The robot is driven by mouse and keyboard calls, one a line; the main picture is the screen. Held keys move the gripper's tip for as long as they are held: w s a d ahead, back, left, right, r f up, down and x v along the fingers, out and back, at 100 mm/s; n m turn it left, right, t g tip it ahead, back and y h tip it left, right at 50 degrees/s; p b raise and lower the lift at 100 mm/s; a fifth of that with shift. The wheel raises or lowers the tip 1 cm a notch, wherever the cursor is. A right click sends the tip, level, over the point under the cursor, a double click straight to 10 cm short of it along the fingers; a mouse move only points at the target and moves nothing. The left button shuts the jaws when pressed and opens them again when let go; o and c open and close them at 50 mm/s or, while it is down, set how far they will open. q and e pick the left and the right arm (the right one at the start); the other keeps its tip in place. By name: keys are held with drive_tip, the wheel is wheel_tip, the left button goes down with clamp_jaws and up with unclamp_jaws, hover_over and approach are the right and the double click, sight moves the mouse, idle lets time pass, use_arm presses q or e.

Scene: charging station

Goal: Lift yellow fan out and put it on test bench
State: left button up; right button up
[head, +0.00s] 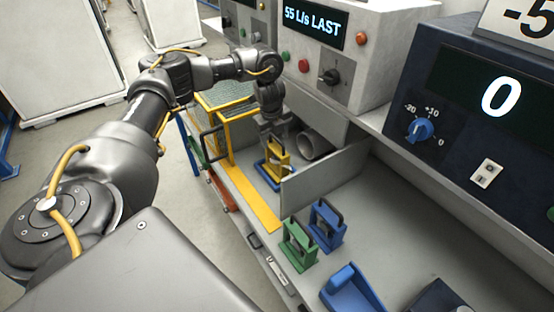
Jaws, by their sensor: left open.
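The yellow fan (280,162) is a small block with a dark handle on top. It stands upright in the bay behind a grey divider, beside a grey round duct (313,144). Some blue shows around its base. My left gripper (277,132) points down right over the yellow fan, open. Its fingertips are small and partly hidden, so I cannot tell whether they touch the handle. The grey bench (377,225) runs beneath the instruments. My right gripper is out of view.
A green fan (298,243) and a blue fan (326,226) stand right of the divider (325,177), near a blue holder (350,290). A yellow wire cage (232,104) is beside my left wrist. One display (314,22) reads "55 L/s LAST"; another (500,97) reads 0.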

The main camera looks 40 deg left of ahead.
sight(276, 147)
use_arm(q)
drive_tip(key=f, duration=0.2)
drive_tip(key=f+p, duration=0.1)
drive_tip(key=f, duration=0.1)
drive_tip(key=shift+w+a, duration=0.15)
drive_tip(key=shift+w, duration=0.2)
clamp_jaws()
